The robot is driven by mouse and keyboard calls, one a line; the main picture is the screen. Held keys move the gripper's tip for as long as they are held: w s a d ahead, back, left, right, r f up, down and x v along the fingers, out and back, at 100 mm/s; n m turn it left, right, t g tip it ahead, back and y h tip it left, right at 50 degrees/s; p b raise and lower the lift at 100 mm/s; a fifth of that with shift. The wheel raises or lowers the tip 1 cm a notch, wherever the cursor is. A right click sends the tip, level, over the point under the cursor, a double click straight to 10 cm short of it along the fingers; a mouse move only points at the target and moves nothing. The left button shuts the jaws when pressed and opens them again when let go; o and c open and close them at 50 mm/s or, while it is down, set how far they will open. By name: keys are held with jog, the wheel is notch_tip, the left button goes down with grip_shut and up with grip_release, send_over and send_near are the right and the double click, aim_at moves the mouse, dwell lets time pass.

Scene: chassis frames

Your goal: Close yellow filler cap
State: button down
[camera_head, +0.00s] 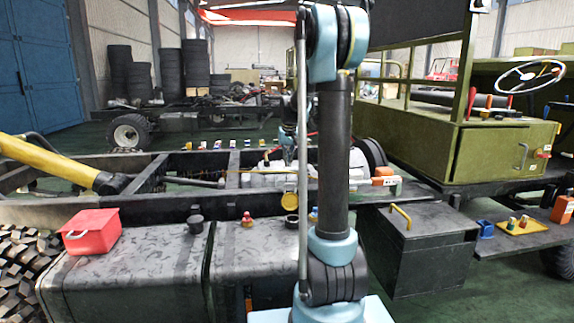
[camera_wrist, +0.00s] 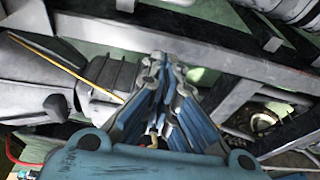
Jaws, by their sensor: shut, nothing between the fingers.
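The yellow filler cap (camera_head: 289,201) stands as a round yellow disc on the chassis tank, left of my arm column in the head view. Just below it is a dark round filler neck (camera_head: 291,219); the cap looks raised off it. The cap cannot be made out in the wrist view. My gripper (camera_wrist: 160,62) is shut and empty, its fingertips together above chassis rails. In the head view, part of my arm's far end shows beyond the cap, partly hidden behind my column.
A black box with a yellow handle (camera_head: 401,217) stands right. Chassis rails (camera_wrist: 205,55) cross below my gripper.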

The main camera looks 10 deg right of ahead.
notch_tip(320, 180, down, 7)
jog(key=s, duration=0.2)
dwell(0.6)
